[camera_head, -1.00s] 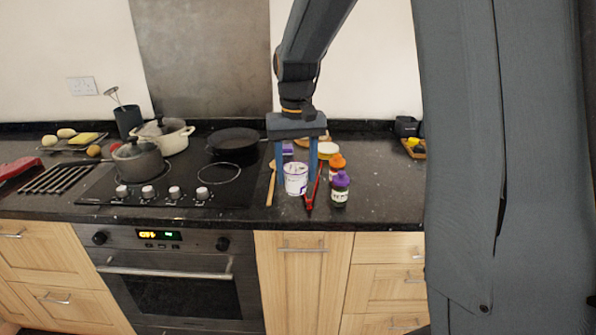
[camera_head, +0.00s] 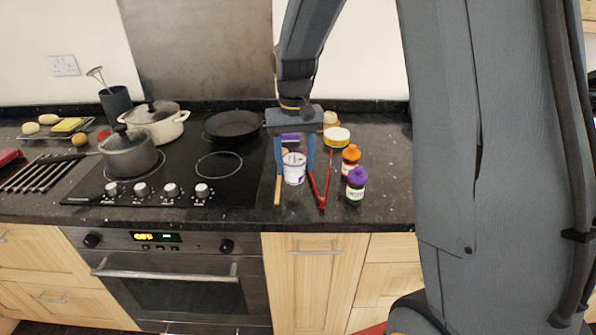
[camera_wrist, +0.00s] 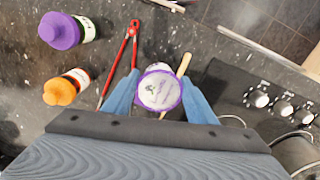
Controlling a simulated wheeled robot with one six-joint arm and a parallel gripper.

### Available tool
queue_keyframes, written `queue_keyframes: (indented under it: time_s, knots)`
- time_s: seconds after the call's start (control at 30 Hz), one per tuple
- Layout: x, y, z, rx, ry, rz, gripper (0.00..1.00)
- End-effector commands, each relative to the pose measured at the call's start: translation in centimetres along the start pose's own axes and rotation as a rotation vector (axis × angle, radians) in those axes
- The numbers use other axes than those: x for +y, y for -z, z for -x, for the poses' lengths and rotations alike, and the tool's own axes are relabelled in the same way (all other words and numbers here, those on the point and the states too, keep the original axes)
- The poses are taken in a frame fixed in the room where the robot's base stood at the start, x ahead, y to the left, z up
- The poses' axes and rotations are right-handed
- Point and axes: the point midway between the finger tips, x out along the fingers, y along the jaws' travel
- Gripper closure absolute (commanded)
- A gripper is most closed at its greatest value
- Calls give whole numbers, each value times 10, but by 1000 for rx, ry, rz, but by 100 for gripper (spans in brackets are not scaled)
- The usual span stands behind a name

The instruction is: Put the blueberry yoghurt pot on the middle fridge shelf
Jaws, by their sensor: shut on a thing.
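The blueberry yoghurt pot (camera_head: 293,170) is a small white tub with purple markings. In the wrist view its round lid (camera_wrist: 159,91) has a purple rim and a white label. My gripper (camera_head: 295,172) has its two blue fingers shut on the pot, one on each side; the fingers also show in the wrist view (camera_wrist: 160,98). The pot is upright over the counter, between a wooden-handled utensil and red tongs. It looks slightly raised, but the gap below is hard to judge. No fridge or shelf is in view.
Red tongs (camera_head: 319,190), a purple-capped bottle (camera_head: 356,186), an orange-capped bottle (camera_head: 350,160) and a yellow-banded tub (camera_head: 337,137) stand close on the right. A wooden handle (camera_head: 277,191) lies left. The hob with a grey saucepan (camera_head: 131,155) is further left. Counter right of the bottles is clear.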

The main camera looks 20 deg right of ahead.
Motion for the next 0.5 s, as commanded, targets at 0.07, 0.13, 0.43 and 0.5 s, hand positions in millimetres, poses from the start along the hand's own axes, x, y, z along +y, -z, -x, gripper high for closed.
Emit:
queue_keyframes:
  time_s: [0.07, 0.13, 0.43, 0.5]
  knots:
    - [0, 0, -5, -2, 0, 1, 74]
    - [0, 0, -12, -1, 0, 0, 74]
    - [2, 0, -46, 0, 0, -3, 74]
    - [2, 1, -47, 2, 0, -3, 74]
